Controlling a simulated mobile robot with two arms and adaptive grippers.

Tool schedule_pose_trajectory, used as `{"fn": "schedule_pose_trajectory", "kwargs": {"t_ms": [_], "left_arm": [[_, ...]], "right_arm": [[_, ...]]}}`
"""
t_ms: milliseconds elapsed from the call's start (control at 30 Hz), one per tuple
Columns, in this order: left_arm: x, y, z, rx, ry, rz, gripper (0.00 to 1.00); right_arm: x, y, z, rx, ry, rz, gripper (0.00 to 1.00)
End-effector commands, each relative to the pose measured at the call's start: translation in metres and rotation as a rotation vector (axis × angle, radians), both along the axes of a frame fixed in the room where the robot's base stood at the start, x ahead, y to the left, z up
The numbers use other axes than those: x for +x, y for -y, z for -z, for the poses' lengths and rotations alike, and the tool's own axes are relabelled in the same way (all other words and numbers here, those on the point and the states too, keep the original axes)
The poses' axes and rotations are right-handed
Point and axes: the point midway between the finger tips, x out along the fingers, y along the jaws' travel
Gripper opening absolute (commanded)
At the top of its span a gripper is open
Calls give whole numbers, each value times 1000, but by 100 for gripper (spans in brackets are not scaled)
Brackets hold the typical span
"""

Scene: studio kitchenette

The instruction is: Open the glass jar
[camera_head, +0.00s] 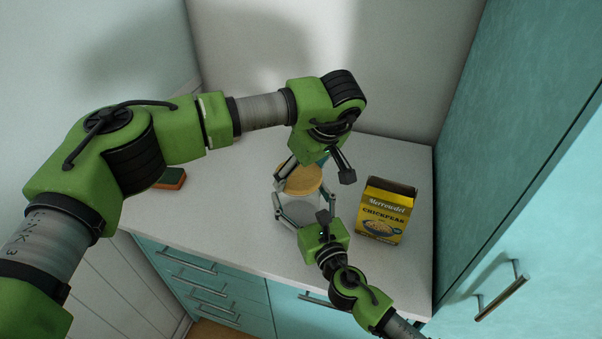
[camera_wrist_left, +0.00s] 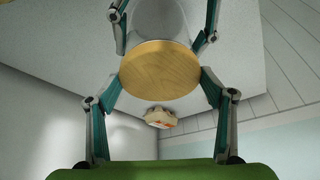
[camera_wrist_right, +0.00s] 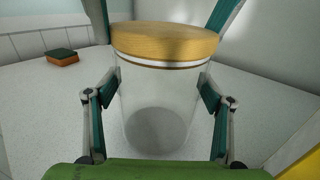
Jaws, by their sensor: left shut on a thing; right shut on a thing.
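The glass jar (camera_head: 298,212) stands upright on the counter, its clear body looking empty in the right wrist view (camera_wrist_right: 155,110). Its round wooden lid (camera_head: 302,181) is at the jar's mouth, with a pale seal band under it; I cannot tell if it has lifted at all. My left gripper (camera_wrist_left: 160,78) is above the jar, shut on the lid's rim from both sides. My right gripper (camera_wrist_right: 160,95) is shut around the glass body from the front. In the head view, my left wrist hides part of the back of the lid.
A yellow chickpeas box (camera_head: 386,212) stands just right of the jar. A green and orange sponge (camera_head: 171,179) lies at the left of the counter (camera_head: 235,215). A small pale and orange item (camera_wrist_left: 161,118) lies behind the jar. A tall teal cabinet (camera_head: 520,150) bounds the right side.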

Motion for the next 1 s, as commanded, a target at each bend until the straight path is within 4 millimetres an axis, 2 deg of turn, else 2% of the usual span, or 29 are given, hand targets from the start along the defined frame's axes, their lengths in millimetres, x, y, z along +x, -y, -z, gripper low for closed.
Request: {"fn": "schedule_pose_trajectory", "kwargs": {"t_ms": [367,767,1000], "left_arm": [[0,0,-14,1,1,0,49],[0,0,-17,1,1,0,49],[1,0,-42,0,4,1,49]], "right_arm": [[0,0,0,0,-1,0,36],[0,0,0,0,-1,0,36],[0,0,0,0,-1,0,36]]}}
